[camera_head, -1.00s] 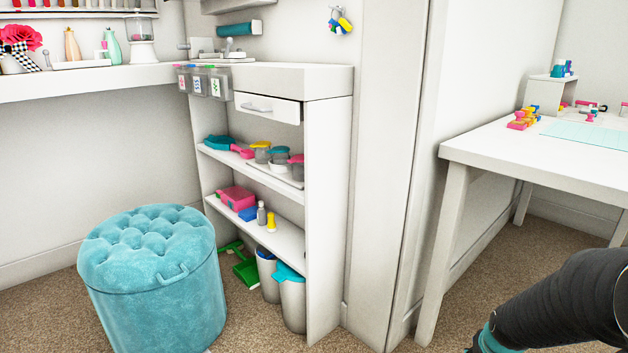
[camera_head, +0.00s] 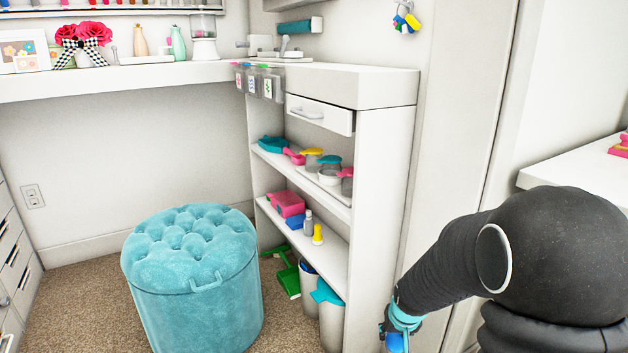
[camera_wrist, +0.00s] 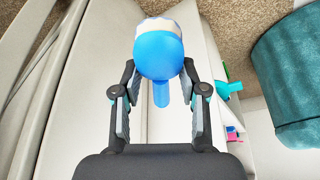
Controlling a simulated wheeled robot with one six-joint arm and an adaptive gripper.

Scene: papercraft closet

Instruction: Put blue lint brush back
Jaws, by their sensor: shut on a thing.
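The blue lint brush (camera_wrist: 160,48) is between the fingertips of my gripper (camera_wrist: 159,75) in the wrist view, with a rounded blue body, a white band at its far end and a narrow blue handle. My gripper is shut on it. In the head view, a bit of the blue brush (camera_head: 397,343) shows at the bottom edge, to the right of the white shelf unit (camera_head: 380,150); most of my gripper is cut off there. The unit's upper shelf holds a teal brush (camera_head: 272,144), a pink brush (camera_head: 294,156) and several lidded cups (camera_head: 329,176).
A teal tufted stool (camera_head: 192,285) stands left of the shelf unit. The lower shelf holds a pink box (camera_head: 287,204) and small bottles (camera_head: 308,223); bins (camera_head: 329,315) stand below. A white table (camera_head: 572,172) is at the right. Carpet is open left of the stool.

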